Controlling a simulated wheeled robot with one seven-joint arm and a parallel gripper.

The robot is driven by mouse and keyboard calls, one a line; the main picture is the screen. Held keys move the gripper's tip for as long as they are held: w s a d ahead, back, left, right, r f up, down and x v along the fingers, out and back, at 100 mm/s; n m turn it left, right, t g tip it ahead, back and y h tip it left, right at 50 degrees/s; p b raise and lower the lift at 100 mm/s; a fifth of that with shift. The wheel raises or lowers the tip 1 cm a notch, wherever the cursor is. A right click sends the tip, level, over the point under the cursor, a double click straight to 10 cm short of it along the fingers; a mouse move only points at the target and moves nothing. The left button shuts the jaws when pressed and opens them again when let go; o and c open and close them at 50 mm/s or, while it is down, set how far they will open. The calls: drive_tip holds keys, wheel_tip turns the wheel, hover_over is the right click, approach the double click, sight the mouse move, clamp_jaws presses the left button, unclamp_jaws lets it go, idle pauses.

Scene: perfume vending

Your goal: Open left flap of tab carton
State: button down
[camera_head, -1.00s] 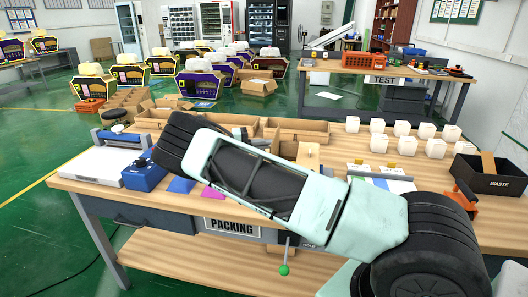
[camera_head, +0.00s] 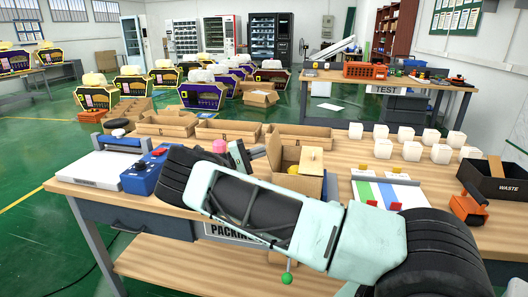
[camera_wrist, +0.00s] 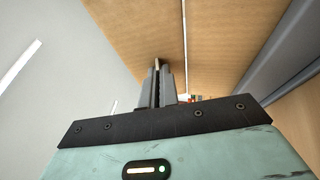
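The tab carton (camera_head: 297,184) is a brown box on the packing table, partly hidden behind my arm in the head view. Its left flap (camera_head: 274,151) stands raised and leans outward on the left side. A right-hand panel (camera_head: 311,161) with a small yellow tab lies over the top. My gripper (camera_head: 249,155) is just left of the raised flap; I cannot tell if it touches it. In the wrist view my gripper's fingers (camera_wrist: 160,86) are close together, with a narrow dark gap and no held thing clearly seen, in front of a brown cardboard-like surface (camera_wrist: 135,30).
Open brown trays (camera_head: 228,130) stand behind the carton. A blue device (camera_head: 145,174) and a white machine (camera_head: 97,168) are at the left. A striped board (camera_head: 407,196), several white cubes (camera_head: 383,149) and a black waste bin (camera_head: 496,187) are at the right.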

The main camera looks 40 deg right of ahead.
drive_tip(key=c, duration=1.6)
unclamp_jaws()
drive_tip(key=shift+c, duration=0.2)
drive_tip(key=b+v, duration=0.1)
drive_tip(key=v, duration=0.3)
drive_tip(key=r+b+v, duration=0.1)
drive_tip(key=b+v, duration=0.1)
drive_tip(key=v, duration=0.2)
drive_tip(key=r+b+v, duration=0.1)
drive_tip(key=v, duration=0.4)
drive_tip(key=shift+w+a+r, duration=0.15)
drive_tip(key=shift+a, duration=0.1)
drive_tip(key=shift+w+a+r+b, duration=0.15)
drive_tip(key=shift+w+a+b, duration=0.2)
drive_tip(key=shift+a+b, duration=0.35)
drive_tip(key=shift+a, duration=0.1)
